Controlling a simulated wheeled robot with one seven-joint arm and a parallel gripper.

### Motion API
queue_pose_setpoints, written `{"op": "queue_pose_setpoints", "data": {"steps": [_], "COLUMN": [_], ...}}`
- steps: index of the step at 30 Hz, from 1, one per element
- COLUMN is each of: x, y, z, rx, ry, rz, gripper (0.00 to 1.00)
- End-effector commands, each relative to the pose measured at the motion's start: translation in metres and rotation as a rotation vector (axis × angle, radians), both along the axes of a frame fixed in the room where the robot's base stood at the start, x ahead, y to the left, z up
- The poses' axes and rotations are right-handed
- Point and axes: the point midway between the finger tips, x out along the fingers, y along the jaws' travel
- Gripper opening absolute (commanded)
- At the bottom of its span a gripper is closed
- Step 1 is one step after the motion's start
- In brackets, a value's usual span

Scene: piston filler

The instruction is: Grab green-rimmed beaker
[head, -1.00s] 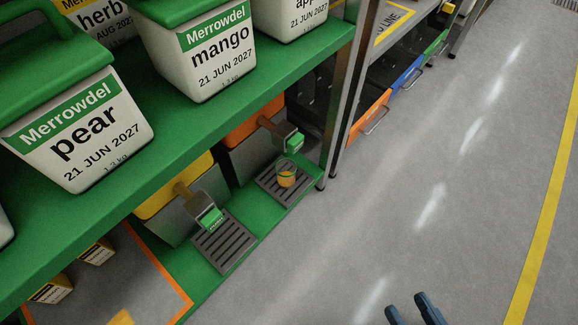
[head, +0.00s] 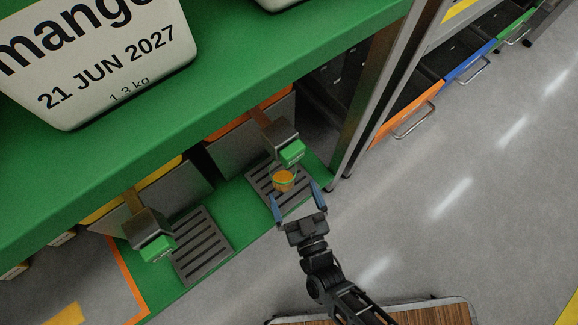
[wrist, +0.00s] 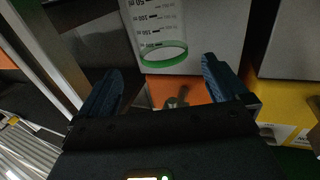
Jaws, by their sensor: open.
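The green-rimmed beaker (head: 284,181) stands on the far drip grate, below a green-faced spout. It shows orange in the head view. In the wrist view the clear beaker (wrist: 156,28) has printed volume marks and a green ring, and its top-of-picture end is cut off by the frame. My gripper (head: 295,192) is open, with its blue fingertips close to the beaker. In the wrist view the beaker lies ahead of the gap between my fingers (wrist: 161,68). I see no finger contact with it.
The green shelf (head: 235,100) with a mango tub (head: 120,60) overhangs the filler spouts. A second spout (head: 153,237) and empty grate (head: 202,245) are to the left. A metal shelf post (head: 372,110) stands right of the beaker. The floor at right is open.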

Motion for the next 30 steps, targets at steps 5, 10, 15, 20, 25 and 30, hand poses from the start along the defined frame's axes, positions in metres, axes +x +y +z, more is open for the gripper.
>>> {"op": "queue_pose_setpoints", "data": {"steps": [5, 10, 15, 20, 25, 30], "x": [0.018, 0.029, 0.049, 0.069, 0.073, 0.072], "y": [0.006, 0.01, 0.019, 0.024, 0.025, 0.025], "z": [-0.001, -0.001, -0.002, -0.001, 0.0, 0.0], "rx": [0.001, -0.001, 0.002, 0.0, 0.0, 0.0], "ry": [-0.002, -0.001, -0.004, -0.001, 0.001, 0.0], "rz": [0.001, 0.001, 0.002, 0.0, 0.0, 0.0], "gripper": [1.0, 1.0, 1.0, 1.0, 1.0, 0.92]}}
